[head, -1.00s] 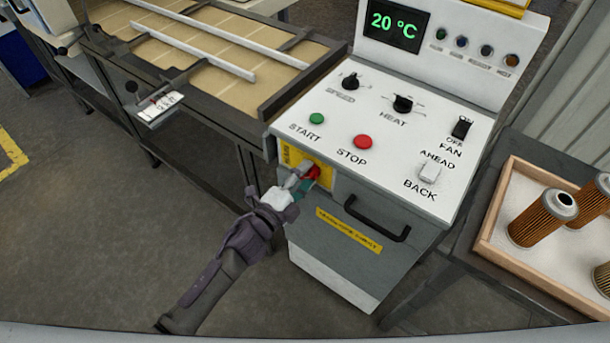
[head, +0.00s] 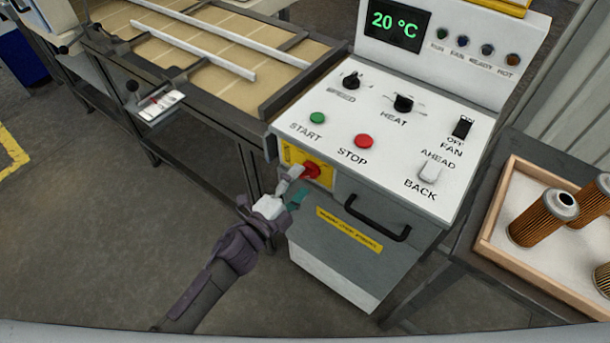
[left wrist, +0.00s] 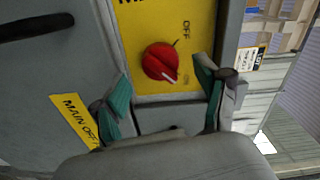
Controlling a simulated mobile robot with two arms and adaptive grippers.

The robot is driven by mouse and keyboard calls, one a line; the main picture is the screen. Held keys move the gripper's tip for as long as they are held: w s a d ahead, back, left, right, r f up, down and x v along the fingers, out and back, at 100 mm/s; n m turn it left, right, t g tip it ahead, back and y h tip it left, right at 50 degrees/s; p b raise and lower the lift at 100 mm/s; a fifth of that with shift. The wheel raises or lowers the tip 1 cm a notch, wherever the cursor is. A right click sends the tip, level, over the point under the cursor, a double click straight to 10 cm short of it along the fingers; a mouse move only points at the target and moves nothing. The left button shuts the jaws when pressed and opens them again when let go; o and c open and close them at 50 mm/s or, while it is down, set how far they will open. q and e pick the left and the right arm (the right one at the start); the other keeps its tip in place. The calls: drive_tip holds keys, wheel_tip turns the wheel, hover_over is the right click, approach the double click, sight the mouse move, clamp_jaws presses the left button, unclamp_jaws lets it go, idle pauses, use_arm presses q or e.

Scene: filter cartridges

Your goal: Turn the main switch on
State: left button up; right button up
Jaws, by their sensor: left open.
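The main switch is a red rotary knob (head: 311,171) on a yellow plate (head: 325,178) on the front of the grey control cabinet. In the left wrist view the red knob (left wrist: 162,61) shows fully, with a white mark on its lower right edge. The word OFF stands to its upper right; a small mark lower right is too small to read. My left gripper (head: 294,187) is open and empty, just in front of and below the knob, apart from it. Its teal fingertips (left wrist: 161,86) show on either side below the knob. My right gripper is not in view.
The cabinet's black handle (head: 377,220) sticks out right of the switch. The panel above has a lit 20 °C display (head: 395,24), a green START button (head: 317,118) and a red STOP button (head: 364,141). A wooden tray (head: 540,282) with filter cartridges stands at right.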

use_arm(q)
drive_tip(key=v, duration=0.9)
drive_tip(key=shift+s, duration=0.15)
